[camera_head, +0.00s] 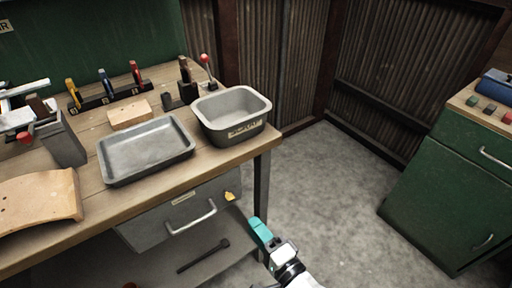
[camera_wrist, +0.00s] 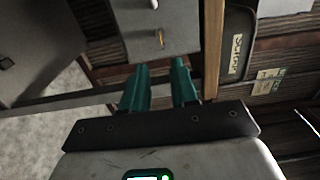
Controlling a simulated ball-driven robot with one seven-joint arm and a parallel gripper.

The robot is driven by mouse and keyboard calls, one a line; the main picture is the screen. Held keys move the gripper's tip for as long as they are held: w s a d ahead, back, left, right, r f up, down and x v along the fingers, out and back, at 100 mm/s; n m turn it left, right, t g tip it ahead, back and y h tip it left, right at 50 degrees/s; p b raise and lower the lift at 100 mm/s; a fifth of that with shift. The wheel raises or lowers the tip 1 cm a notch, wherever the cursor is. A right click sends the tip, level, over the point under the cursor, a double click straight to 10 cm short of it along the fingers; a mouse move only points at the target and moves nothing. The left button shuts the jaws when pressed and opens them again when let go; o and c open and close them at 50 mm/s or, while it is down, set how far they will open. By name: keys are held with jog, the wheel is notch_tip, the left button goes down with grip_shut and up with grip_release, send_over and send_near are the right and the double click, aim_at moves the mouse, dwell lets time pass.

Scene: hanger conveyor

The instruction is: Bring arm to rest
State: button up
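My gripper (camera_head: 262,235) is low in front of the workbench's right end, in the free space by its front right leg. In the wrist view its two teal fingers (camera_wrist: 162,70) stand apart with nothing between them. They point toward the grey drawer front (camera_wrist: 165,25) and appear clear of it. The drawer (camera_head: 185,215) is under the bench top, with a metal handle and a small yellow piece (camera_head: 230,197) near its right edge.
The workbench (camera_head: 95,232) holds a grey tray (camera_head: 145,150), a labelled grey bin (camera_head: 232,115), a wood block (camera_head: 130,113) and a tool rack (camera_head: 108,97). A dark tool (camera_head: 203,256) lies on the lower shelf. A green cabinet (camera_head: 435,195) stands right, with clear concrete floor between.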

jog(key=s+d+f+n+g+h+p, duration=0.1)
jog(key=s+d+n+g+h, duration=0.4)
jog(key=s+d, duration=0.8)
jog(key=s+d+f+n+g+h+p, duration=0.2)
jog(key=s+d+n+g+h+p, duration=0.2)
jog(key=s+d+g, duration=0.5)
jog(key=s+d+n+h, duration=0.1)
jog(key=s+d+n, duration=0.1)
jog(key=s+d, duration=0.2)
jog(key=shift+s+d+f, duration=0.15)
jog(key=shift+d, duration=0.1)
jog(key=shift+o, duration=0.2)
